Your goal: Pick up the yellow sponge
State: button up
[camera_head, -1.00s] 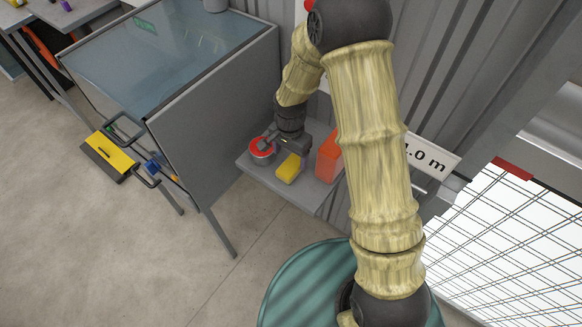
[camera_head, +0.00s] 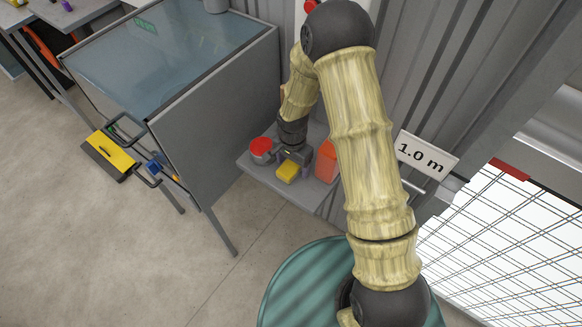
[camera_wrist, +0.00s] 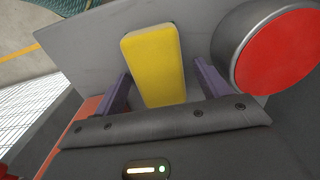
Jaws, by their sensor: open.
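The yellow sponge (camera_head: 288,173) lies on a small grey shelf (camera_head: 318,197) against the corrugated wall. In the wrist view the sponge (camera_wrist: 154,62) is a yellow block between the two purple fingers of my gripper (camera_wrist: 164,84), with a gap on each side. My gripper (camera_head: 290,160) is open and is above the far end of the sponge in the head view. I cannot tell whether the fingertips touch the shelf.
A round tin with a red top (camera_head: 261,147) stands close left of the sponge; in the wrist view the tin (camera_wrist: 282,52) is near the right finger. An orange container (camera_head: 327,162) stands to the right. A grey cabinet (camera_head: 215,125) with a glass top borders the shelf on the left.

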aim_at(292, 164)
jog(key=c, duration=1.1)
jog(key=shift+o, duration=0.2)
jog(key=shift+r, duration=0.1)
notch_tip(292, 164, up, 10)
jog(key=shift+f+b, duration=0.1)
jog(key=shift+b, duration=0.35)
jog(key=shift+o, duration=0.9)
jog(key=shift+w, duration=0.1)
jog(key=shift+c, duration=0.5)
